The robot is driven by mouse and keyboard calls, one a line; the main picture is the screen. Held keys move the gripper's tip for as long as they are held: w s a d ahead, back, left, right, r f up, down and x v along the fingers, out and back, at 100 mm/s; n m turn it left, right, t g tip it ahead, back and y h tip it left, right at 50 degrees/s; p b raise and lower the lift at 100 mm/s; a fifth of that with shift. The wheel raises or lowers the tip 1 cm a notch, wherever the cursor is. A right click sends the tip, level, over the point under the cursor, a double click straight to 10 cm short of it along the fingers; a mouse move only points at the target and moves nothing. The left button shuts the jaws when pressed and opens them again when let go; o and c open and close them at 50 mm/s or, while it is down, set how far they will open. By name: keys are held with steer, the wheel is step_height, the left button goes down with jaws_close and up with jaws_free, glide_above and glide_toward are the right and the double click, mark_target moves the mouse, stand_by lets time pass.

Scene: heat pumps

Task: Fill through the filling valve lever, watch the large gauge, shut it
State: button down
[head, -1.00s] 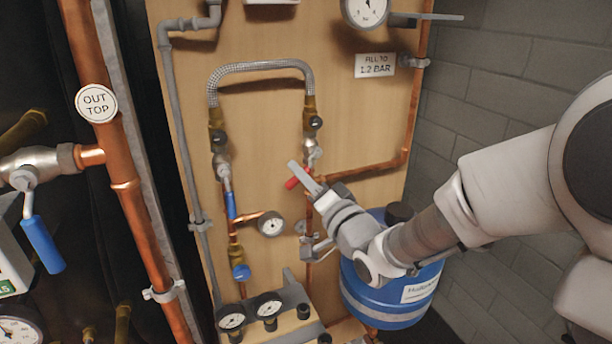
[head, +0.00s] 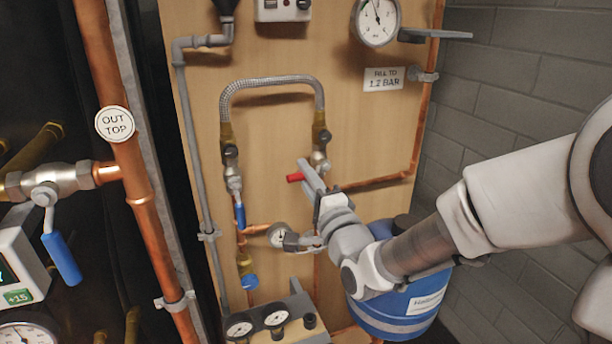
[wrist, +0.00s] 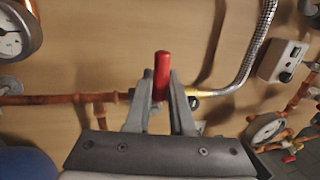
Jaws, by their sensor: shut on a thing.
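The filling valve lever has a red grip (head: 295,177) that points left from the valve under the right end of the braided hose. My gripper (head: 309,176) is shut on this lever. In the wrist view the red grip (wrist: 162,72) stands between the two fingers of my gripper (wrist: 161,100) and sticks out past their tips. The large gauge (head: 377,20) is at the top right of the board, its needle pointing up and slightly left; its figures are too small to read. The gauge (wrist: 15,32) is partly cut off in the wrist view. My fingers partly hide the valve body.
A braided hose (head: 272,80) arches above the lever. A blue-handled valve (head: 239,215) and a small gauge (head: 279,235) are at left and below. A sign (head: 384,79) reads "FILL TO 1.2 BAR". A blue vessel (head: 398,300) stands below my arm.

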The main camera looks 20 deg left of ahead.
steer(key=shift+r, duration=0.2)
steer(key=c, duration=0.8)
jaws_free()
steer(key=shift+f, duration=0.1)
steer(key=shift+s+f, duration=0.1)
